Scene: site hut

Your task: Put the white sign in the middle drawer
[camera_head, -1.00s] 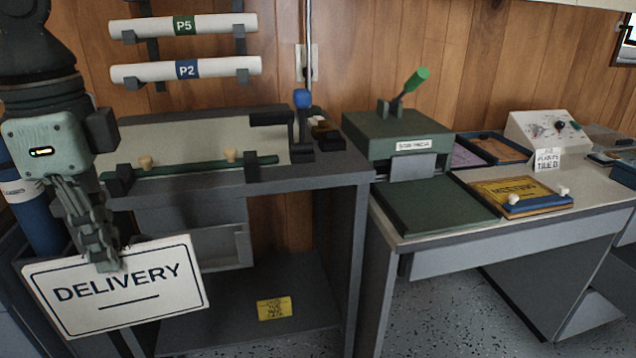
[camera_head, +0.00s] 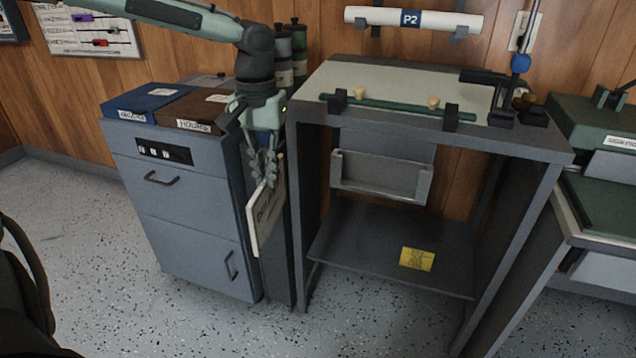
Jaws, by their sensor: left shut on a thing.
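The white sign (camera_head: 264,215) with dark lettering hangs from my left gripper (camera_head: 266,178), turned nearly edge-on. My left gripper is shut on its upper edge and points down. The sign is just right of the grey cabinet (camera_head: 190,225), outside it. The cabinet front has a dark inset panel (camera_head: 165,152), a drawer front with a horizontal handle (camera_head: 162,179) below it, and a lower front with an upright handle (camera_head: 231,265). All the fronts look closed. Which one is the middle drawer I cannot tell for sure. My right gripper is not in view.
Blue (camera_head: 146,101) and brown (camera_head: 195,108) labelled items lie on the cabinet top. A grey workbench (camera_head: 440,141) with a lower shelf (camera_head: 375,255) stands to the right. Dark bottles (camera_head: 299,50) stand behind my gripper. Speckled floor (camera_head: 130,315) is free before the cabinet.

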